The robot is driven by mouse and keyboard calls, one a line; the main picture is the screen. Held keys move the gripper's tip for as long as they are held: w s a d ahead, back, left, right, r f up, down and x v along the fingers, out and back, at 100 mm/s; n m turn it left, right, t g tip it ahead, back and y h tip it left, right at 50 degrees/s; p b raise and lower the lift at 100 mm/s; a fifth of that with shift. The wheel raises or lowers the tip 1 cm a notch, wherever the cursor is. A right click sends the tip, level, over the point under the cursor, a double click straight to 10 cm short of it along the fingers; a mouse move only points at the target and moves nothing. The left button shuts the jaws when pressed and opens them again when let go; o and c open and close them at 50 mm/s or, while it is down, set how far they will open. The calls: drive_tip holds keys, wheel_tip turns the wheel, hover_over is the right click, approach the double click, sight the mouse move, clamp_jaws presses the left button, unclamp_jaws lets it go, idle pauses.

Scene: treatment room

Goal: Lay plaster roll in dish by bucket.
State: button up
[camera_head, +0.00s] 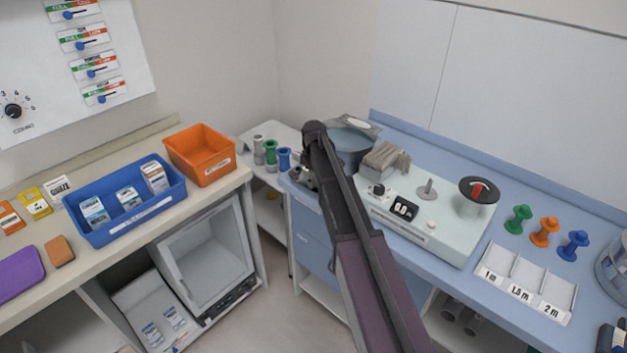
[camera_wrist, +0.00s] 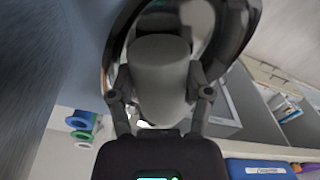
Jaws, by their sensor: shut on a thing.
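My gripper (camera_wrist: 160,85) is shut on a pale grey, rounded cylinder (camera_wrist: 158,70), which looks like the plaster roll. In the head view my gripper (camera_head: 304,179) is at the left end of the blue counter, mostly hidden by my arm, and the roll cannot be made out there. A blue-grey round vessel (camera_head: 350,142), apparently the bucket, stands just behind my arm on the counter. A grey packet (camera_head: 357,124) shows at its back. I cannot make out the dish; my arm covers part of that area.
Grey (camera_head: 258,150), green (camera_head: 271,152) and blue (camera_head: 284,158) spools stand on a white stand left of my gripper. Folded beige cloths (camera_head: 384,160) and a pale machine (camera_head: 440,215) sit right of my arm. An orange bin (camera_head: 201,155) is on the left counter.

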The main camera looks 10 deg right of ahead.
drive_tip(key=o, duration=0.9)
drive_tip(key=shift+r, duration=0.1)
wheel_tip(320, 180, up, 12)
drive_tip(key=p, duration=1.2)
drive_tip(key=shift+s, duration=0.1)
drive_tip(key=s+m, duration=0.4)
drive_tip(key=s, duration=0.5)
drive_tip(key=s+a+m, duration=0.1)
drive_tip(key=s+m, duration=0.3)
drive_tip(key=s, duration=0.6)
drive_tip(key=s+m, duration=0.3)
drive_tip(key=s, duration=0.7)
drive_tip(key=shift+a+m, duration=0.25)
drive_tip(key=shift+m, duration=0.15)
